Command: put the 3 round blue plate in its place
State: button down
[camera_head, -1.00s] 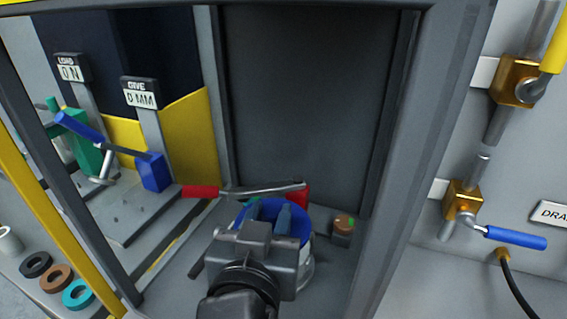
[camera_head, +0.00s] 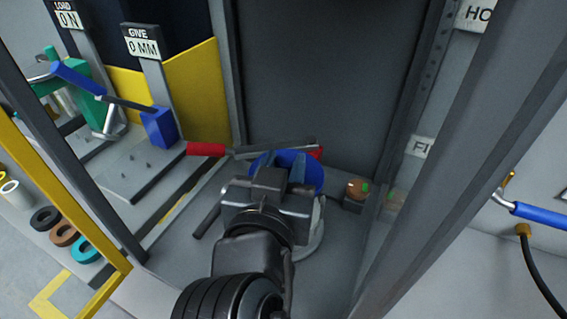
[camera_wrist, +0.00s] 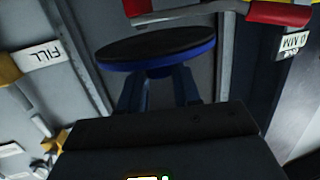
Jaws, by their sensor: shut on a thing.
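The round blue plate (camera_head: 315,174) is in my gripper (camera_head: 283,170), inside the grey cabinet at the lower middle of the head view. In the wrist view the plate (camera_wrist: 200,48) shows a blue rim and a dark broad face. Both fingers of my gripper (camera_wrist: 158,80) are at its near side. In the head view my gripper hides part of the plate. A pale round base (camera_head: 318,232) shows beside and below my gripper, mostly hidden; I cannot tell whether the plate touches it.
A red-handled lever (camera_head: 207,149) crosses just beyond the plate. A small box with a brown round top (camera_head: 356,190) stands to the right. A grey cabinet post (camera_head: 455,165) stands at right. Blue and green fixtures are at left, with several rings (camera_head: 64,234) outside the frame.

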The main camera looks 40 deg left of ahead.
jog(key=shift+f+b, duration=1.95)
jog(key=shift+f, duration=0.5)
jog(key=shift+f+b, duration=1.15)
jog(key=shift+b, duration=0.15)
jog(key=c, duration=1)
grip_release()
jog(key=shift+o, duration=1.4)
jog(key=shift+f, duration=0.1)
jog(key=shift+s, duration=0.1)
jog(key=b+v, duration=0.1)
jog(key=v, duration=0.6)
jog(key=shift+s+d, duration=0.2)
jog(key=shift+s, duration=0.15)
